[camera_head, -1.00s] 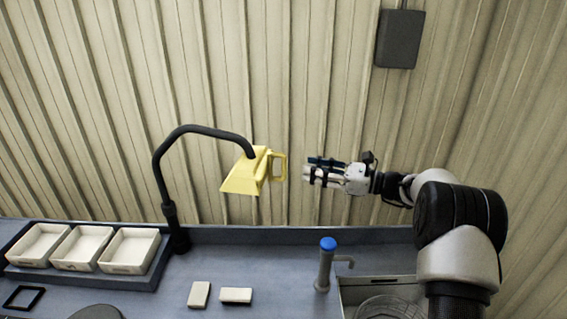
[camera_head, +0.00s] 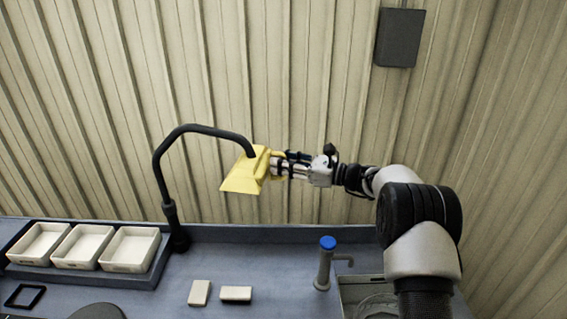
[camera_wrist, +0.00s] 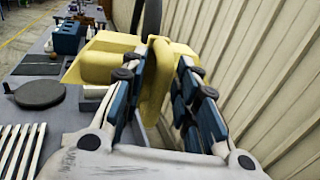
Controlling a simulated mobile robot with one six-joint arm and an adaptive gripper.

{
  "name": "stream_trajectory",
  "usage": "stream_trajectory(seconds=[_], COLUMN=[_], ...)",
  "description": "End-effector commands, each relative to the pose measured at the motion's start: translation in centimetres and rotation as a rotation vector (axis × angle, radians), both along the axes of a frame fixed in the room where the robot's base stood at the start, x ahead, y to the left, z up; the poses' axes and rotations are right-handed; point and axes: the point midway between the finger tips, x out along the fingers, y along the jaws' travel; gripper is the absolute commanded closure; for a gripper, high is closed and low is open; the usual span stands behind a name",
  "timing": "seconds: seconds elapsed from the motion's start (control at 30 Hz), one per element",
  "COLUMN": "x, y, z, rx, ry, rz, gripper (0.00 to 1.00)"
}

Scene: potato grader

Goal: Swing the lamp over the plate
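The lamp has a yellow shade (camera_head: 240,176) with a loop handle on its right side, hung from a black bent arm (camera_head: 157,165) on a post. My gripper (camera_head: 281,165) is at the handle, right of the shade. In the wrist view the yellow handle (camera_wrist: 157,75) stands between my two blue-padded fingers, with gaps visible on both sides, so the gripper is open around it. A dark round disc, seemingly the plate (camera_head: 97,312), lies at the lower left, cut by the picture edge. It also shows in the wrist view (camera_wrist: 40,93), left of the shade.
Three white trays (camera_head: 128,268) stand at the left. Two pale blocks (camera_head: 199,293) lie mid-bench. A blue-topped tap (camera_head: 325,265) and a sink (camera_head: 362,283) are at the right. A ribbed wall (camera_head: 300,80) rises close behind the lamp.

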Motion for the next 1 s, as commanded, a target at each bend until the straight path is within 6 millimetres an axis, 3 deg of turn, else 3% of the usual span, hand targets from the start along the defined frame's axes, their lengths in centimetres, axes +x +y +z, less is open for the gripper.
stream_trajectory(seconds=[0.37, 1.0], x=[0.04, 0.25], y=[-0.07, 0.04], z=[0.07, 0.30], rx=[0.001, 0.005], ry=[0.000, -0.003], rz=[-0.002, -0.024], gripper=[1.00, 1.00])
